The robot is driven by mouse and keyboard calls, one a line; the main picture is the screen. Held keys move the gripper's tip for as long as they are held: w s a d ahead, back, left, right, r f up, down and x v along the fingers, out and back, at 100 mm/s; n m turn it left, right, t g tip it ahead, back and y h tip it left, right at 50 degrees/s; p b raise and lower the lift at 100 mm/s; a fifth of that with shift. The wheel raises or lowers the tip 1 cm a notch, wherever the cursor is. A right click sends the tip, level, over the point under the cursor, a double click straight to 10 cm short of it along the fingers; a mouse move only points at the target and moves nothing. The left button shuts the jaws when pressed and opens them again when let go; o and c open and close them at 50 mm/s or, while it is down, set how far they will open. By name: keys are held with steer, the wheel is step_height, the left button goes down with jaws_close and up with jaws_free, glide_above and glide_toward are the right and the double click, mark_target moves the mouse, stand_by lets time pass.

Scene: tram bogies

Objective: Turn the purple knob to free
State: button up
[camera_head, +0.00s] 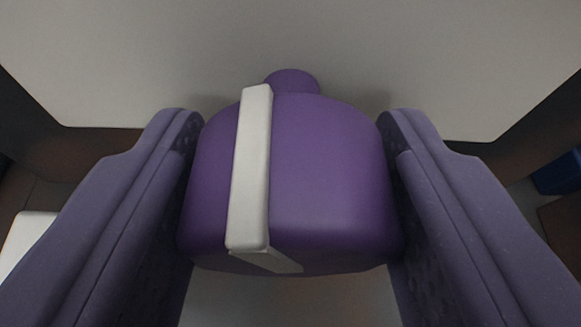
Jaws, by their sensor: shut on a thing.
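The purple knob (325,185) fills the middle of the head camera view. It is a rounded purple body with a white raised bar (250,170) running along it, left of its middle. A short purple stub (292,81) shows at its far end, in front of a pale panel. My gripper (290,165) has one purple-grey finger on each side of the knob and is shut on it. The fingers hide the knob's left and right sides. No marking for free can be seen.
A pale grey panel (430,60) stands behind the knob. Dark edges flank it at left and right. A white thing (28,245) shows at the lower left edge, and a blue thing (560,175) at the right edge.

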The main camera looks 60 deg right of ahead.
mark_target(266, 261)
steer(key=shift+a+f+n+g+h+b, duration=0.1)
steer(key=shift+n+g+h+b, duration=0.6)
steer(key=shift+n+b, duration=0.7)
steer(key=o, duration=0.9)
steer(key=shift+o, duration=0.2)
steer(key=shift+a, duration=0.1)
steer(key=p+v, duration=0.2)
steer(key=v, duration=0.4)
steer(key=shift+s+a+r, duration=0.1)
steer(key=shift+a+r, duration=0.2)
steer(key=shift+s+a, duration=0.25)
steer(key=shift+a, duration=0.1)
